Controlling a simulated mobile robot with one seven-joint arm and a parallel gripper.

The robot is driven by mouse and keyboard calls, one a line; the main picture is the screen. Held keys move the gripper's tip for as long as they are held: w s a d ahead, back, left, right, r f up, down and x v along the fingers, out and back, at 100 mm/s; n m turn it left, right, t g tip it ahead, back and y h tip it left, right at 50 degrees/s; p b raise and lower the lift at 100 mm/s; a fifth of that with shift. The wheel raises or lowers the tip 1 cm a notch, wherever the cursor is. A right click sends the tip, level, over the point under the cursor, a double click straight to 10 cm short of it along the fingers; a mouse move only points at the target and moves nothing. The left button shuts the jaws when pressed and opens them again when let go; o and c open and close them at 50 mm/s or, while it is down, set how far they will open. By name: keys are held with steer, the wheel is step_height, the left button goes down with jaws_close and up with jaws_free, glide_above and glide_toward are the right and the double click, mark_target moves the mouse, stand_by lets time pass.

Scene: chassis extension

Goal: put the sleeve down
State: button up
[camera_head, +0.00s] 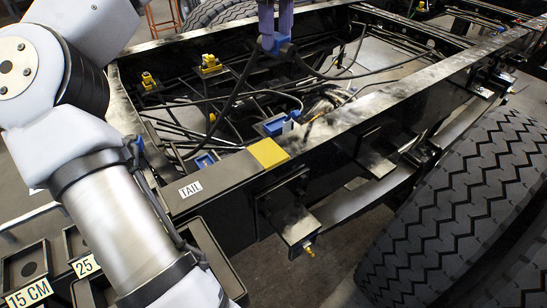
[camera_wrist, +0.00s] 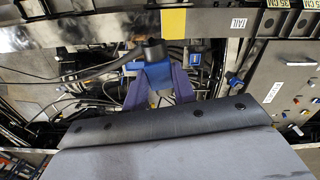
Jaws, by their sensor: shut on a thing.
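My gripper (camera_head: 274,36) has purple fingers and hangs over the open frame at the top middle of the head view. In the wrist view my gripper (camera_wrist: 158,82) is shut on a short black piece with blue parts around it. I take this black piece to be the sleeve (camera_wrist: 150,51). A dark cable runs left from it. Fingers and blue parts hide some of it, and I cannot tell if it touches anything below.
The chassis rail (camera_head: 350,101) has a yellow patch (camera_head: 268,153) and a TAIL label (camera_head: 190,189). Black cables and blue and yellow clips fill the frame. Trays marked 15 CM (camera_head: 29,293) and 25 (camera_head: 86,266) stand at lower left. A large tyre (camera_head: 465,200) stands at right.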

steer(key=f, duration=0.6)
steer(key=s+f+m, duration=0.1)
steer(key=f, duration=0.6)
steer(key=s+f+m, duration=0.1)
steer(key=f, duration=0.5)
steer(key=shift+s+f, duration=0.15)
steer(key=shift+s, duration=0.05)
steer(key=shift+f, duration=0.25)
steer(key=o, duration=1)
steer(key=shift+r, duration=0.1)
steer(key=shift+r, duration=0.1)
